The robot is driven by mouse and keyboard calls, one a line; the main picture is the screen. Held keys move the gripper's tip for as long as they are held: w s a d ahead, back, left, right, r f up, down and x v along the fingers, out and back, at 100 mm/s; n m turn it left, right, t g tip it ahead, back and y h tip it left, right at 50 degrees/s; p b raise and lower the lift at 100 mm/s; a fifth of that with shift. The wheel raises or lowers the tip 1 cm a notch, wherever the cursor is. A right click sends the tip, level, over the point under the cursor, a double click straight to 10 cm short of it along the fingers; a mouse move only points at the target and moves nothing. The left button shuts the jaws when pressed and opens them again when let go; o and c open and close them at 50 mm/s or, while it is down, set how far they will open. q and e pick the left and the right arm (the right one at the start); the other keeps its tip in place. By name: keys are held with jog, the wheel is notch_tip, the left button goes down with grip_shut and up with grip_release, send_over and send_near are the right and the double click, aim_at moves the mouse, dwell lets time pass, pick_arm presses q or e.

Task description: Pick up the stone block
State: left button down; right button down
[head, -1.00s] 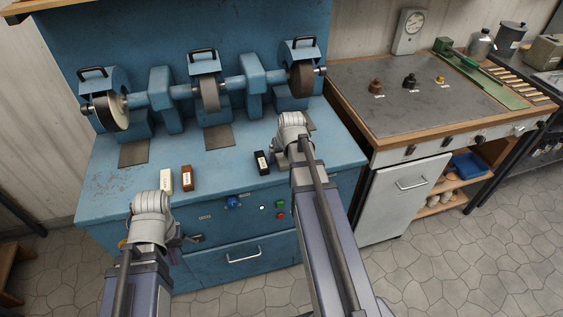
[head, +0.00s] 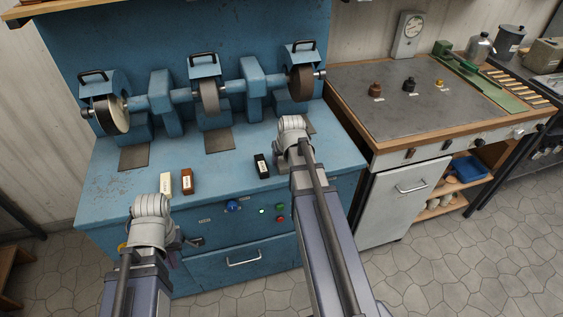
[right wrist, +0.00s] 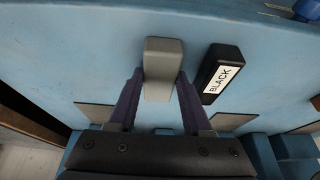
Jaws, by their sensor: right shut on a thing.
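The stone block (right wrist: 163,52), a plain light-grey bar, is in the right wrist view over the blue bench top. My right gripper (right wrist: 160,78) has one finger on each side of the block and is shut on it. I cannot tell whether the block touches the bench. My left gripper (head: 177,241) is low at the front of the bench, away from the block. My own wrist mostly hides its fingers.
A black block labelled BLACK (right wrist: 222,75) lies close beside the stone block; it also shows in the head view (head: 261,166). A white block (head: 166,183) and a brown block (head: 187,181) stand further left. Grinding wheels (head: 209,96) line the back of the blue bench (head: 130,190).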

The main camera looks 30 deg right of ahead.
aim_at(282, 161)
notch_tip(282, 161, up, 10)
jog(key=p, duration=1)
